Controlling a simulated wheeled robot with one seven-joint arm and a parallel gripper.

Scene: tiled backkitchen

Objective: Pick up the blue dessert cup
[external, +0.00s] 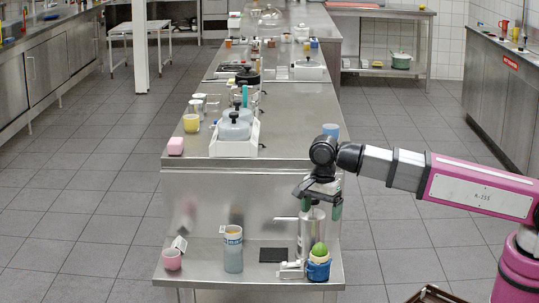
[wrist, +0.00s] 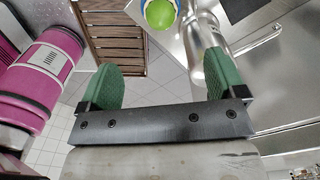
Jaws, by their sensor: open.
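A blue cup (external: 318,271) stands on the low steel shelf at the front right. A cream cup or bowl (external: 318,258) sits in it with a green ball-like thing (external: 320,248) on top. In the wrist view the green ball (wrist: 160,13) is at the top edge, with a little of the blue cup around it. Another blue cup (external: 330,130) stands on the upper counter behind my wrist; I cannot tell which is the dessert cup. My gripper (external: 321,209) points down above the low shelf, open and empty, higher than the lower blue cup.
A tall steel bottle (external: 311,229) stands behind the lower cup, close to my fingers; it also shows in the wrist view (wrist: 205,35). The upper counter edge (external: 235,165) is behind. A wooden slatted crate (wrist: 115,35) is on the floor.

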